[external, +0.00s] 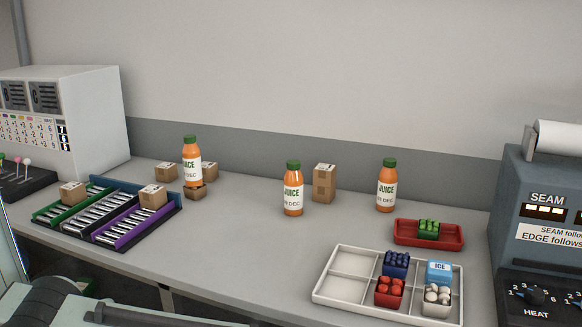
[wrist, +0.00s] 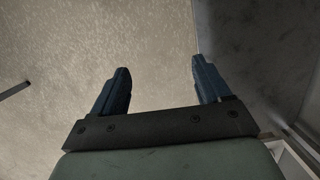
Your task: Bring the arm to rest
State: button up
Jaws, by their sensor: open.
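My gripper (wrist: 160,72) shows in the wrist view as two dark blue fingers on a dark bar, spread apart with nothing between them. Behind the fingers is a plain, speckled pale surface, with a darker grey surface to the right. In the external view, grey-green parts of my arm show at the lower left, in front of the table (external: 250,262). My fingers cannot be made out there.
Juice bottles (external: 293,190) and small cartons (external: 324,183) stand along the table. A striped rack (external: 108,240) is at left, a white divided tray (external: 330,290) and red tray (external: 400,232) at right. Machines (external: 70,115) (external: 540,215) flank the table. The table's middle is clear.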

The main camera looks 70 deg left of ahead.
jog(key=s+a+f+n+g, duration=0.2)
jog(key=s+a+f, duration=0.3)
jog(key=s+f, duration=0.25)
jog(key=s+a+f+n+g, duration=0.1)
jog(key=s+a+f+n, duration=0.2)
jog(key=s+a+f, duration=0.35)
jog(key=s+a+f+n+g, duration=0.1)
jog(key=s+f, duration=0.3)
jog(key=s, duration=0.4)
jog(key=s+a+f+n+g+h, duration=0.1)
jog(key=s+a+f+n, duration=0.1)
jog(key=s, duration=0.7)
notch_tip(320, 180, down, 2)
jog(key=shift+a+f+n+h, duration=0.25)
jog(key=shift+n+h, duration=0.05)
jog(key=shift+n, duration=0.3)
